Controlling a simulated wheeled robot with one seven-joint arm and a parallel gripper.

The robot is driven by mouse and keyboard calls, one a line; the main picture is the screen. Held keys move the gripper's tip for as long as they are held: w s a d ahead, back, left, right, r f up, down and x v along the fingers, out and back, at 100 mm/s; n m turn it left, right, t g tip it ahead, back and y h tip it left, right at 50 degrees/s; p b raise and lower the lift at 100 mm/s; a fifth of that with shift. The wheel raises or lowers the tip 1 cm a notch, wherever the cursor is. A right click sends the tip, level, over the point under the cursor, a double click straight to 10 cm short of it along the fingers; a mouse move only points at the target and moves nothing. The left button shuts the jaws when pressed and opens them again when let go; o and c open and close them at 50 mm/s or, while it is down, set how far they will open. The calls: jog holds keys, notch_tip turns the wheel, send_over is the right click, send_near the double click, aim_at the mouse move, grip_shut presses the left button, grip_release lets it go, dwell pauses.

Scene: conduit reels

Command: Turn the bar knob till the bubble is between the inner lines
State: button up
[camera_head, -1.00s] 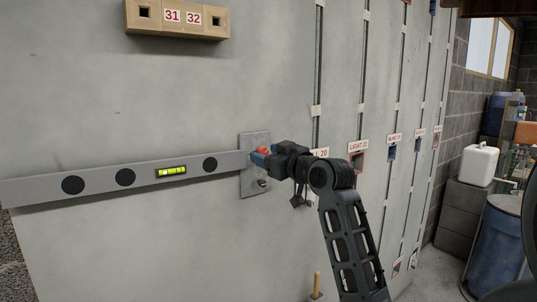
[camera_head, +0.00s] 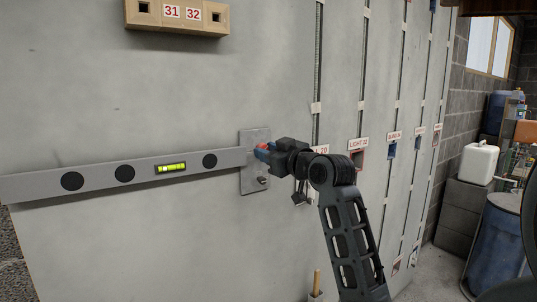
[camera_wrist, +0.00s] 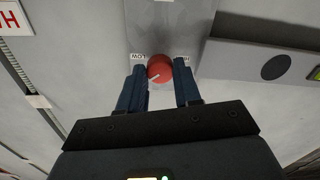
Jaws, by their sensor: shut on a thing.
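The red knob (camera_wrist: 160,68) sits on a metal plate (camera_head: 252,182) on the wall panel. In the wrist view it lies between the blue fingers of my gripper (camera_wrist: 161,88), which is shut on it. A "LOW" label and a partly hidden label flank it. In the head view my gripper (camera_head: 264,150) mostly covers the knob. The long grey level bar (camera_head: 100,176) runs left from the plate, its left end lower in the picture. Its green vial (camera_head: 170,168) is lit; the bubble's place against the lines is too small to tell.
A wooden block marked 31 and 32 (camera_head: 178,14) is fixed above the bar. Labelled vertical conduits line the panel to the right. A white canister (camera_head: 478,164) and a blue drum (camera_head: 498,240) stand at far right.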

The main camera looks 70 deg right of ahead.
jog(key=shift+n+b, duration=2.8)
jog(key=shift+n, duration=0.3)
jog(key=o, duration=1)
jog(key=shift+o, duration=0.2)
jog(key=b+v, duration=0.1)
jog(key=v, duration=0.6)
jog(key=shift+s+a, duration=0.2)
jog(key=shift+s, duration=0.15)
